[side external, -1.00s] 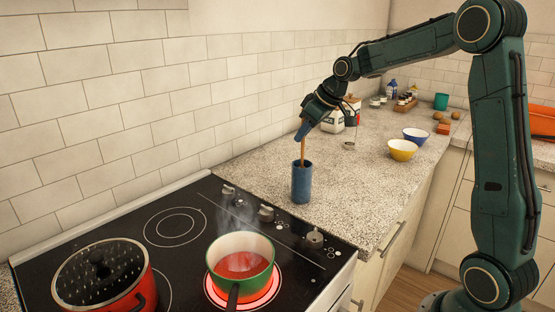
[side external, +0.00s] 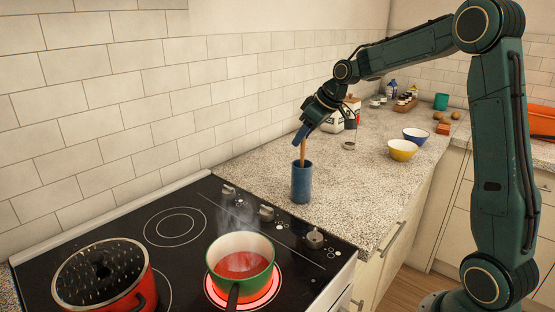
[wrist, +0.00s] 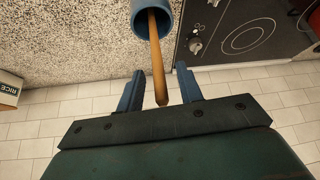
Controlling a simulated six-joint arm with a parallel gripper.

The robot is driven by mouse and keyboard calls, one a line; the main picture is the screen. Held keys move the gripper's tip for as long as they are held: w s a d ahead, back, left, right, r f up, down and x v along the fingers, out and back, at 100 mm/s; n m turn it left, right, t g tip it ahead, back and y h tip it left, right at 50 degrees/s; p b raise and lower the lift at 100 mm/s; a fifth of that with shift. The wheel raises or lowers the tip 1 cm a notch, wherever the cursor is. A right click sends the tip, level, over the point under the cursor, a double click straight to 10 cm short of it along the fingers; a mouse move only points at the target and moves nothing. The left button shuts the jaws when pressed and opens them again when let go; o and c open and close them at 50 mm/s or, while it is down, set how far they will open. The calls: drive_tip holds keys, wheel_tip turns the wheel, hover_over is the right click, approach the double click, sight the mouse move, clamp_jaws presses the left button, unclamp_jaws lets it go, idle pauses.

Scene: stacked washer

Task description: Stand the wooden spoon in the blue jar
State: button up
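The blue jar (side external: 301,184) stands upright on the speckled counter just behind the stove. The wooden spoon (side external: 303,153) stands in it, its handle rising out of the mouth; its lower end is hidden inside. In the wrist view the spoon (wrist: 157,55) runs from the mouth of the jar (wrist: 140,20) to between my fingers, leaning slightly. My gripper (side external: 301,137) is above the jar, around the top of the handle. In the wrist view my gripper (wrist: 159,88) is open, with a gap between the handle and each finger.
A green pot (side external: 240,262) of red liquid steams on a glowing burner, and a red pot (side external: 103,275) sits at the left of the stove. Yellow (side external: 403,150) and blue (side external: 416,135) bowls stand farther back. A rice box (wrist: 8,90) shows in the wrist view.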

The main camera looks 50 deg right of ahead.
drive_tip(key=shift+r, duration=0.1)
drive_tip(key=v, duration=1.3)
drive_tip(key=shift+s+r, duration=0.2)
drive_tip(key=shift+s, duration=0.05)
idle(0.6)
drive_tip(key=s+a+f+m, duration=0.1)
drive_tip(key=s+a+f, duration=0.3)
drive_tip(key=s+a, duration=1.2)
drive_tip(key=s+f+m+h, duration=0.1)
drive_tip(key=s+f, duration=0.4)
drive_tip(key=s, duration=0.2)
drive_tip(key=shift+s+a, duration=0.3)
drive_tip(key=shift+s, duration=0.1)
drive_tip(key=shift+f, duration=0.1)
